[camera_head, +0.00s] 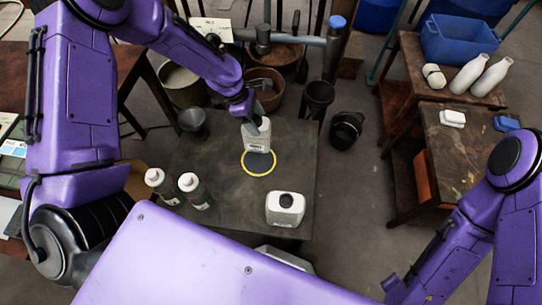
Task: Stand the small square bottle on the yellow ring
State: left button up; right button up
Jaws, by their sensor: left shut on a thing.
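My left gripper (256,125) is shut on a small square bottle (257,142), pale with a printed label. It holds the bottle roughly upright over the back part of the yellow ring (245,169), whose far edge the bottle hides. I cannot tell whether the bottle's base touches the table. The ring lies flat on the dark table and its inside looks empty. My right gripper (393,288) shows only partly at the bottom edge, far from the table's objects; its jaws are unclear.
A larger white square bottle (285,209) with a black cap stands front right of the ring. A grey funnel-like cup (193,124) is at the table's back left. The table's right side (298,150) is clear.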

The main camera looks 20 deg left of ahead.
aim_at(257, 139)
pick_arm(q)
jog(key=shift+s+d, duration=0.15)
jog(key=shift+s, duration=0.1)
notch_tip(257, 139, down, 10)
jog(key=shift+s+f+b, duration=0.1)
jog(key=shift+s+b, duration=0.05)
jog(key=shift+b, duration=0.35)
jog(key=o, duration=1.4)
jog(key=p+v, duration=0.1)
jog(key=v, duration=1.1)
jog(key=shift+a, duration=0.2)
jog(key=shift+s, duration=0.1)
